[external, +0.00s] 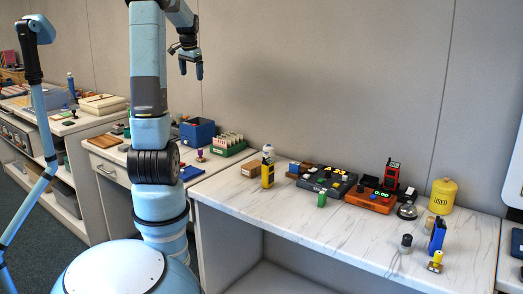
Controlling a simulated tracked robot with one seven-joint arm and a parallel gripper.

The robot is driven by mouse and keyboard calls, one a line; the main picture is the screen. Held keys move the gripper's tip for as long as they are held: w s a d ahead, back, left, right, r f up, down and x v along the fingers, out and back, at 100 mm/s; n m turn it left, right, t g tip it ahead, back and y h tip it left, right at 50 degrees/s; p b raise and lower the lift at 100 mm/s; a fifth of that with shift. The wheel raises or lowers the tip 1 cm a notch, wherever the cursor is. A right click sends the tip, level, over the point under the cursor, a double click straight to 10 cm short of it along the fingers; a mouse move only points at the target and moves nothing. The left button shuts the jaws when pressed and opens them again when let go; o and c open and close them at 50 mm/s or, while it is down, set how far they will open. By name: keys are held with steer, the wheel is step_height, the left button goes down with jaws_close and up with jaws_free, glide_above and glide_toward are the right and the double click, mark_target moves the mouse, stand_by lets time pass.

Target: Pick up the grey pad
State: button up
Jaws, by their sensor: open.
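My gripper (191,71) hangs in the air in front of the grey wall, fingers pointing down. It is open and I see nothing between its fingers. It is above the desk at the left, well clear of the objects on it. I cannot pick out the grey pad for certain. Small flat items lie on that desk, among them a dark one (117,128) and a brown one (104,141), but they are too small to tell apart. My arm covers part of the desk.
The desk also has a blue box (197,131) and a green rack of vials (228,145). The marble-topped table (290,219) carries a black device (328,181), an orange device (371,198) and a yellow canister (442,196). Its front left is clear.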

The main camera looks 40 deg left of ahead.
steer(key=a+f, duration=0.5)
steer(key=a, duration=0.7)
steer(key=g+h, duration=0.2)
glide_above(125, 146)
steer(key=f, duration=2.8)
steer(key=shift+w+a+f, duration=0.1)
steer(key=shift+w+a, duration=0.05)
steer(key=shift+a, duration=0.1)
steer(key=shift+d+f, duration=0.2)
steer(key=shift+f, duration=2.5)
steer(key=shift+c, duration=0.2)
steer(key=c, duration=1.1)
